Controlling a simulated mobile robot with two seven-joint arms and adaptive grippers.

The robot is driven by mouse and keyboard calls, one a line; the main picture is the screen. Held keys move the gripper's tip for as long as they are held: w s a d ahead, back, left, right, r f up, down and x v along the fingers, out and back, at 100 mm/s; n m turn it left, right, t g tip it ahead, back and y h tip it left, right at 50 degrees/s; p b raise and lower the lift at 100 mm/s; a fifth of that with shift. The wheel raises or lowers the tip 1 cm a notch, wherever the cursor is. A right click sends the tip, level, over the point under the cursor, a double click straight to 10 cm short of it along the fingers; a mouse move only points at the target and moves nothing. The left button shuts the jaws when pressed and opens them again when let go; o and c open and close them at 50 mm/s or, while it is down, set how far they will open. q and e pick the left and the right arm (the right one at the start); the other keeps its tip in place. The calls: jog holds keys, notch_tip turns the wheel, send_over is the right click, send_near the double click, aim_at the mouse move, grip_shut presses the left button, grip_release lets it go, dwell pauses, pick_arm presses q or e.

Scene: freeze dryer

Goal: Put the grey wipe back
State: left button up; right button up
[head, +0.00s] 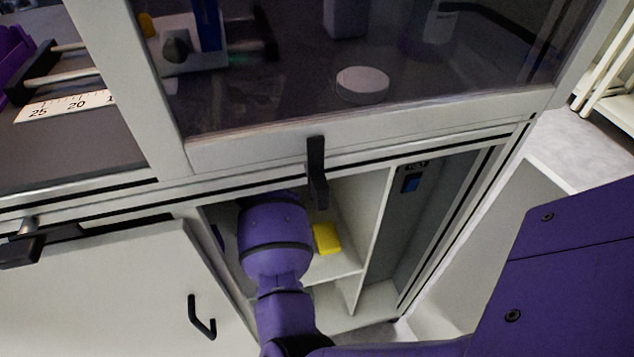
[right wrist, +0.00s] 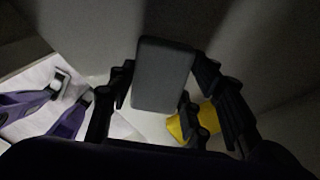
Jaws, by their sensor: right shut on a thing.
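The grey wipe (right wrist: 163,75) is a small grey block between the fingers of my right gripper (right wrist: 165,82) in the right wrist view. The gripper is shut on it from both sides. In the head view my right arm reaches into the open cabinet (head: 375,235) under the bench; its fingers and the grey wipe are hidden there. A yellow wipe (head: 326,238) lies on the cabinet shelf (head: 335,266), just right of my arm. It also shows in the right wrist view (right wrist: 192,121), partly behind the right finger.
A vertical divider (head: 374,238) stands right of the shelf. A white door with a black handle (head: 200,317) is at the left. Another black handle (head: 316,172) hangs above the opening.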

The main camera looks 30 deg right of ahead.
jog(key=shift+f, duration=0.9)
jog(key=o, duration=1.2)
jog(key=shift+w+a, duration=0.1)
pick_arm(q)
jog(key=shift+w+f, duration=0.2)
jog(key=shift+w, duration=0.05)
jog(key=shift+a, duration=0.1)
pick_arm(e)
notch_tip(320, 180, up, 8)
jog(key=shift+f+p, duration=0.25)
jog(key=shift+p, duration=0.45)
jog(key=shift+r, duration=0.2)
pick_arm(q)
jog(key=shift+w+r, duration=0.35)
jog(key=shift+r, duration=0.45)
jog(key=shift+w, duration=0.1)
